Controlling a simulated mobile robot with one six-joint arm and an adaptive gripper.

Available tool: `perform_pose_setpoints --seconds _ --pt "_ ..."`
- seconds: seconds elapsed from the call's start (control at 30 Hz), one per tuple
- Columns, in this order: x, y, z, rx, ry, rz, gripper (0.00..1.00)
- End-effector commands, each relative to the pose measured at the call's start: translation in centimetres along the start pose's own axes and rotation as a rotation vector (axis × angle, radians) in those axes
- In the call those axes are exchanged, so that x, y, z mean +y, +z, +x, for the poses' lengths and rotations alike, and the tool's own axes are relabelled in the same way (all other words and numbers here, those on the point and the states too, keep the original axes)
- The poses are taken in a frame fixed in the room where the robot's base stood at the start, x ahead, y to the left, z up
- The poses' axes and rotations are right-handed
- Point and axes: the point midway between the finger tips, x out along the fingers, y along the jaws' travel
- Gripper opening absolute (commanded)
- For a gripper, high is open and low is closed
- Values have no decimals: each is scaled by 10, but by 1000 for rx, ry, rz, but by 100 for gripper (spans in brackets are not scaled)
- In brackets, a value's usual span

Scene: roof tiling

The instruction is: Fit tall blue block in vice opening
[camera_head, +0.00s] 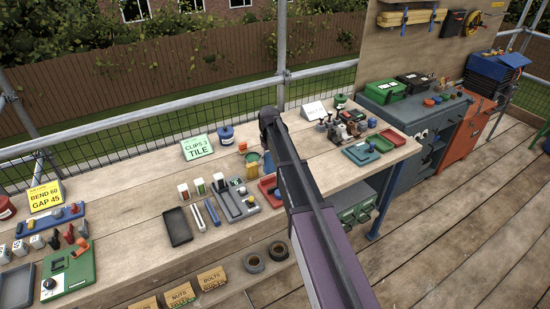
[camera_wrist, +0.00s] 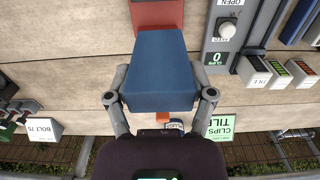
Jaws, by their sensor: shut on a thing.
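My gripper (camera_wrist: 160,97) is shut on the tall blue block (camera_wrist: 160,70), with one grey finger on each side of it. The block fills the middle of the wrist view and hides what lies straight beneath. In the head view a blue piece of it (camera_head: 268,163) shows just left of my arm, above the bench; the gripper itself is mostly hidden there. A red tray (camera_head: 268,188) lies close by and shows beyond the block in the wrist view (camera_wrist: 157,13). I cannot pick out the vice opening for certain in either view.
A grey panel (camera_head: 236,202) with a knob stands left of the block, beside small labelled blocks (camera_head: 200,187) and a dark tray (camera_head: 177,227). A green "CLIPS 3 TILE" sign (camera_head: 197,147) is behind. Several tools and trays crowd the bench right of my arm.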

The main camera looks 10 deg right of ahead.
Motion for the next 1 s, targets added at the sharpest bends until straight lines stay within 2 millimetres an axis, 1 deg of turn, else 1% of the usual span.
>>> perform_pose_setpoints --seconds 0.27,0.47,1.0 --pt "7 2 2 0 0 8 23" --pt "8 3 8 0 0 10 23" --pt "9 3 37 0 0 11 23"
